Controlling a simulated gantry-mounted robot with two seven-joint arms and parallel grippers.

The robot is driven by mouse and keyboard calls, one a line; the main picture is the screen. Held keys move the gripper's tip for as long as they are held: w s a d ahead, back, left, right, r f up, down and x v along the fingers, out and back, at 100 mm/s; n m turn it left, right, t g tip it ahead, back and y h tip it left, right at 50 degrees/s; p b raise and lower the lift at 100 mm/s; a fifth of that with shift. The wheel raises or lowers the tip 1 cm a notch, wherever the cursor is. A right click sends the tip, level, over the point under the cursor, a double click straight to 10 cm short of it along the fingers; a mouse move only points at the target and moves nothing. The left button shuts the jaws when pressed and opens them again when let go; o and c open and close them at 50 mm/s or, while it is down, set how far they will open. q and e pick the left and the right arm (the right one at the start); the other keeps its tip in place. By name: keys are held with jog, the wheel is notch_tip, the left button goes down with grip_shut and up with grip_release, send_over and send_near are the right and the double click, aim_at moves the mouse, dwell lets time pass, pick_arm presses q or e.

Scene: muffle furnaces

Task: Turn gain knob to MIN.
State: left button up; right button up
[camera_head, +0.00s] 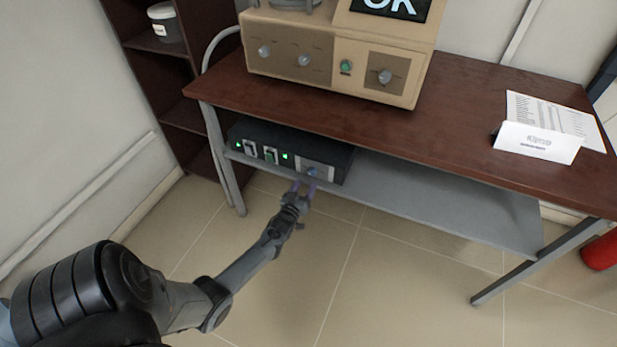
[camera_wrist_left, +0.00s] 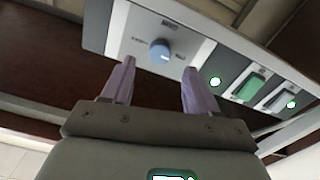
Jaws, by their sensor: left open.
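The gain knob (camera_wrist_left: 160,51) is a small round blue knob on a light panel, with printed marks around it that are too small to read. In the head view the knob (camera_head: 311,171) is on the right of the front of a black box (camera_head: 343,163) on the lower shelf. My left gripper (camera_head: 304,187) is just in front of that panel. In the left wrist view my left gripper (camera_wrist_left: 158,82) is open, with its two purple-grey fingers apart on either side of the knob's line and the knob beyond their tips. No contact shows. My right gripper is not in view.
Green-lit switches (camera_head: 270,155) sit on the box's left part. The tabletop (camera_head: 460,130) overhangs the box, and the grey shelf (camera_head: 430,200) is clear to its right. A beige instrument (camera_head: 335,50) with several knobs and a card (camera_head: 537,141) stand on the table.

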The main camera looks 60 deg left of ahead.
pick_arm(q)
jog(key=shift+p+v, duration=0.75)
jog(key=shift+v, duration=2)
